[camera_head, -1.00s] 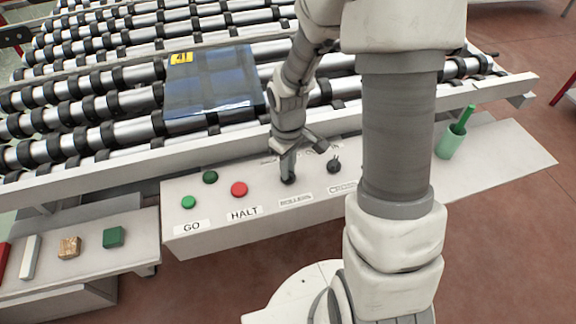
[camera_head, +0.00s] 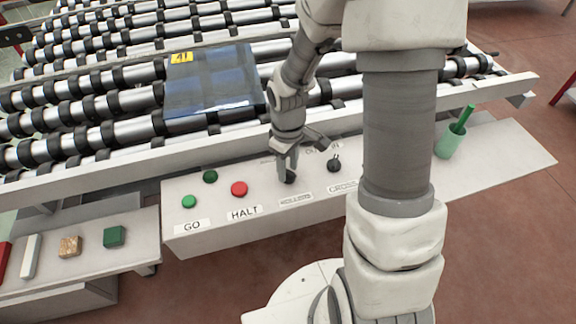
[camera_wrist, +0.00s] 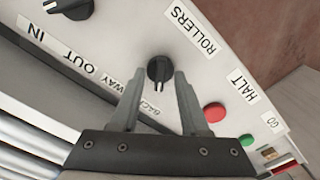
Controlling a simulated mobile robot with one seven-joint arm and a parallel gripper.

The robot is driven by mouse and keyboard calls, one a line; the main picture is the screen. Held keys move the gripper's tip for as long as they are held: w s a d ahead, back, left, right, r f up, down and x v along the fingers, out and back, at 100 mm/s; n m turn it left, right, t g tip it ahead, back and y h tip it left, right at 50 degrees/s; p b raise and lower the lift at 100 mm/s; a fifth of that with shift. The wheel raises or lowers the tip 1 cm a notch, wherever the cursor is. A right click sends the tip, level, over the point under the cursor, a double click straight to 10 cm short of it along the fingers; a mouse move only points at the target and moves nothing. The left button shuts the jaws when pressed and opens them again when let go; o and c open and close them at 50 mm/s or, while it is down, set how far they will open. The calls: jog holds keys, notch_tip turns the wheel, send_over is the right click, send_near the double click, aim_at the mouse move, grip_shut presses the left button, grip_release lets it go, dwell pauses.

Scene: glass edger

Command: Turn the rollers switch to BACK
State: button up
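The rollers switch is a black round knob (camera_wrist: 159,69) with a pale pointer line, on a light panel by the ROLLERS label (camera_wrist: 190,28). It also shows in the head view (camera_head: 291,177). Its line points down in the wrist view, roughly towards the BACK label (camera_wrist: 146,114), which a finger partly covers. The WAY end of another label (camera_wrist: 113,84) lies to the left. My gripper (camera_wrist: 160,74) is open, with one fingertip on each side of the knob and visible gaps between. In the head view my gripper (camera_head: 286,172) is down at the knob.
The second black knob (camera_head: 334,164), with IN and OUT labels, sits to the right. A red HALT button (camera_head: 239,188) and green GO button (camera_head: 189,202) are left. Behind lies a roller conveyor with a glass sheet (camera_head: 212,85). A green cup (camera_head: 449,146) stands far right.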

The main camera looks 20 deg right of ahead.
aim_at(289, 173)
notch_tip(289, 173, up, 17)
jog(key=p, duration=0.2)
jog(key=shift+r, duration=0.2)
jog(key=shift+s+r, duration=0.1)
dwell(0.5)
jog(key=s+r+m+t, duration=0.5)
jog(key=s+r, duration=0.5)
jog(key=s, duration=0.4)
jog(key=shift+m+t, duration=0.3)
jog(key=shift+m, duration=0.8)
